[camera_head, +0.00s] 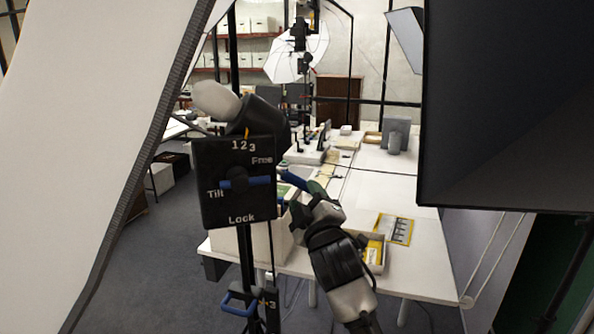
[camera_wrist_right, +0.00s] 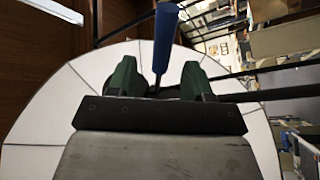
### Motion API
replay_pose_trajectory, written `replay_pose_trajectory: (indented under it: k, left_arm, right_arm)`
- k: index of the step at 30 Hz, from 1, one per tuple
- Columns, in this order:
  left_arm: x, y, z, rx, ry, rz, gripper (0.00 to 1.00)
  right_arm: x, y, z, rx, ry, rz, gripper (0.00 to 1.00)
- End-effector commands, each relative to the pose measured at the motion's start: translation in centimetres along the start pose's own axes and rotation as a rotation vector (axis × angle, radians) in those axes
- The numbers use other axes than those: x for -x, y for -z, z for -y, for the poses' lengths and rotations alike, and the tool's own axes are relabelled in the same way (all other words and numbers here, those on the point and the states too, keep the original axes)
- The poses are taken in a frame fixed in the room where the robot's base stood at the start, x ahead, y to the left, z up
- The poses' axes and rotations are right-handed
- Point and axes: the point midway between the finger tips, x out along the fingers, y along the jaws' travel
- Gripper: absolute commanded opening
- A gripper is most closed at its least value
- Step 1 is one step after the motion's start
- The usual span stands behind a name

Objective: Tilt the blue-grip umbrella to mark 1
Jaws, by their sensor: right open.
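In the head view a black tilt head (camera_head: 220,210) carries the marks 1, 2, 3 and the words Free, Tilt and Lock. A blue grip (camera_head: 296,181) sticks out right of the tilt head. My right gripper (camera_head: 312,205) is at its lower end. In the wrist view the blue grip (camera_wrist_right: 165,45) rises between the two green fingers (camera_wrist_right: 160,80), with gaps beside it. A white ribbed umbrella (camera_wrist_right: 55,115) fills the background. My left gripper is not visible.
A large white panel (camera_head: 90,110) fills the left, and a dark softbox (camera_head: 510,110) the upper right. A white table (camera_head: 385,230) bears a tray (camera_head: 372,255) and boxes. Another blue handle (camera_head: 238,305) is low on the stand. A white umbrella (camera_head: 297,55) stands far back.

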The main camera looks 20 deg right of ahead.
Motion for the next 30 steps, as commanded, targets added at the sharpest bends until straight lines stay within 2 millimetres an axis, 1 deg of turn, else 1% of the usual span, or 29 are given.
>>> replay_pose_trajectory:
  k: [1,3,6,10,13,16,24,26,30]
  left_arm:
    - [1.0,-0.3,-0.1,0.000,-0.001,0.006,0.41]
    - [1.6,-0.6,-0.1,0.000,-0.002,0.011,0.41]
    - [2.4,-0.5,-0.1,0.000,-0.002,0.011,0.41]
    - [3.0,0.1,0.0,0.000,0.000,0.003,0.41]
    - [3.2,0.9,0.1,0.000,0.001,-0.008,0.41]
    - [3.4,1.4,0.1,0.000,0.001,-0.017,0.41]
    - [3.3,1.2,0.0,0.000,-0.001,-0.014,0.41]
    - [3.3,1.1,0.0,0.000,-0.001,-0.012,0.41]
    - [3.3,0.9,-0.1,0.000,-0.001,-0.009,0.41]
  right_arm:
    - [-1.3,0.3,-0.5,-0.001,0.000,0.002,0.51]
    - [-2.7,0.3,-0.4,-0.002,0.001,0.002,0.51]
    - [-4.5,0.3,-0.3,-0.002,0.001,0.001,0.51]
    - [-6.2,0.2,-0.2,-0.003,0.001,0.001,0.51]
    - [-7.0,0.1,-0.1,-0.003,0.001,0.001,0.51]
    - [-7.4,0.1,0.0,-0.003,0.001,0.000,0.51]
    - [-7.5,0.0,0.1,-0.002,0.001,0.000,0.51]
    - [-7.5,0.0,0.1,-0.002,0.001,0.000,0.43]
    - [-7.5,0.0,0.1,-0.002,0.001,0.000,0.21]
